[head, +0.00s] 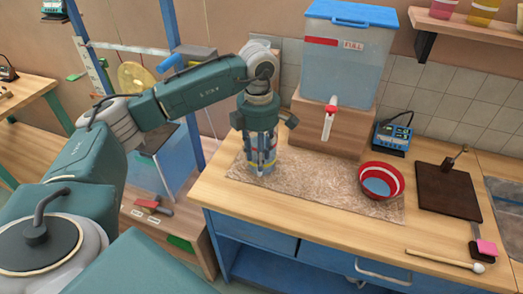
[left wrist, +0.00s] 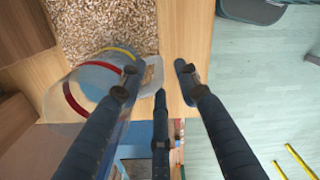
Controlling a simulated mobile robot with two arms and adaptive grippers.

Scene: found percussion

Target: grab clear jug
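The clear jug (left wrist: 90,85), with a red band and a yellow band and bluish contents, stands on the speckled mat at the counter's left end. In the head view it is mostly hidden behind my left gripper (head: 262,160), which points down over it. In the left wrist view my left gripper (left wrist: 160,85) has its dark fingers spread. One finger passes in front of the jug, and a clear part, perhaps its handle or spout, lies between the fingers. I cannot tell whether any finger touches it. My right gripper is not in view.
The speckled mat (head: 320,190) also bears a red bowl (head: 381,180). A water dispenser (head: 345,55) stands on a wooden box (head: 333,125) behind. A blue meter (head: 392,137), a dark board (head: 448,190) and a mallet (head: 445,260) are to the right. The counter's front edge is close.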

